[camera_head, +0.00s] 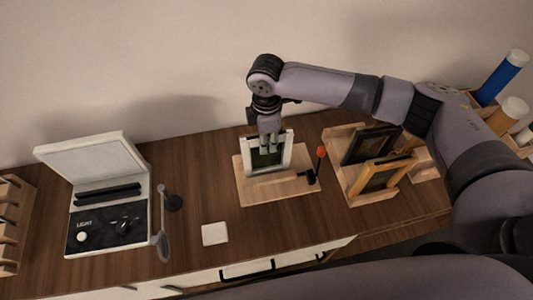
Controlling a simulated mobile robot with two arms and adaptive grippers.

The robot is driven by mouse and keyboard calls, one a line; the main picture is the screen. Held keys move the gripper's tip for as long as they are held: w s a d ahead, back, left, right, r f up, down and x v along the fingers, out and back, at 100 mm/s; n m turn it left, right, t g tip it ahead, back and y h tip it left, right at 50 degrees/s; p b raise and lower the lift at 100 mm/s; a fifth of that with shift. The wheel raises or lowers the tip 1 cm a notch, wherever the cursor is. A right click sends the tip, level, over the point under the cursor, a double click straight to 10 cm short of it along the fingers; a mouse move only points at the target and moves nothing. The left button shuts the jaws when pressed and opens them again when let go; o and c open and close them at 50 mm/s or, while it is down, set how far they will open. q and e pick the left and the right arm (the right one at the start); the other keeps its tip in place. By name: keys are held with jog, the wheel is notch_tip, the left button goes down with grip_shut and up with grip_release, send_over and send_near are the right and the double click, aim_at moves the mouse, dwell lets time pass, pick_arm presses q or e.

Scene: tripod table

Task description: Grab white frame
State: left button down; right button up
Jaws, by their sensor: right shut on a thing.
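The white frame (286,151) stands upright on a light wooden board (257,192) in the middle of the dark wooden table. It has a dark green picture inside. My right gripper (269,141) comes down from above and is shut on the top edge of the white frame. The gripper's fingers cover part of that top edge. Whether the frame's bottom touches the board is too small to tell. My left gripper is not in view.
A small clamp with a red knob (321,153) stands at the board's right. A wooden rack (344,182) with dark and yellow frames is farther right. An open white case (107,205), a grey spoon-like tool (163,240) and a white square (215,233) are left.

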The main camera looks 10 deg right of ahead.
grip_shut()
dwell(0.4)
